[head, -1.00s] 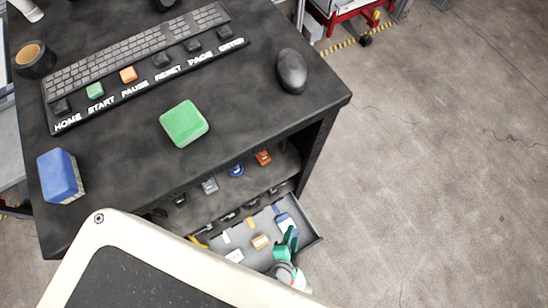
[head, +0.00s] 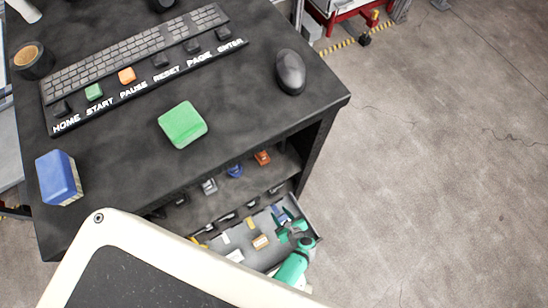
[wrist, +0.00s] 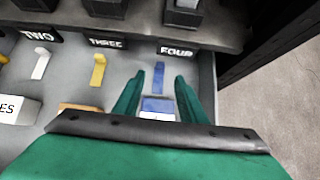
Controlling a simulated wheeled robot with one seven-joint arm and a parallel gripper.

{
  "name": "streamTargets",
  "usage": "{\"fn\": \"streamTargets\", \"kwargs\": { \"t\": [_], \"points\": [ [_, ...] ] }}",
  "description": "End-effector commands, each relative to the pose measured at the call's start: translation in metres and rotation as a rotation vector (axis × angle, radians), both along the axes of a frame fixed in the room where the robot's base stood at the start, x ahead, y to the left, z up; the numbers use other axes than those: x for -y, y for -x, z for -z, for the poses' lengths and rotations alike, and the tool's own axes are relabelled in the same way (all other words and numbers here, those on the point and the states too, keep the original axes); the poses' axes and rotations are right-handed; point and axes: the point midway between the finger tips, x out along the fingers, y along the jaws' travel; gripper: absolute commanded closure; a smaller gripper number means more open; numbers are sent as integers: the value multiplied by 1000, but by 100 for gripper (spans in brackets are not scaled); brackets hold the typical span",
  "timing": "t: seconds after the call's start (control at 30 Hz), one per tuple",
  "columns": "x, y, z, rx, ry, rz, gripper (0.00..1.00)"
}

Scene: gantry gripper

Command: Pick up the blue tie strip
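The blue tie strip (wrist: 160,76) lies in the open drawer below the FOUR label in the wrist view. My gripper (wrist: 157,82) is open, with one green finger on each side of the strip in the picture. I cannot tell how high the fingertips are above it. A blue and white block (wrist: 158,106) shows nearer, between the fingers, partly hidden by my gripper's body. In the head view my gripper (head: 291,222) is over the right part of the drawer and hides much of that area.
A yellow strip (wrist: 98,70) and a white strip (wrist: 41,64) lie left in the drawer. The drawer's right wall (wrist: 207,75) is close to my right finger. A shelf (head: 225,195) and the black desk (head: 240,110) overhang the drawer's back.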

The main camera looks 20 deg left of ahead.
Motion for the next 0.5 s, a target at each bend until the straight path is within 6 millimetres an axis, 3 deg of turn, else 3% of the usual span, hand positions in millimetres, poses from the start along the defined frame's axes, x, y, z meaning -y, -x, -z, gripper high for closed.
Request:
{"fn": "streamTargets", "kwargs": {
  "t": [0.2, 0.5],
  "points": [
    [-17, -14, 22, 1, 2, -1, 62],
    [-23, -21, 34, 2, 4, 5, 62]
  ]
}}
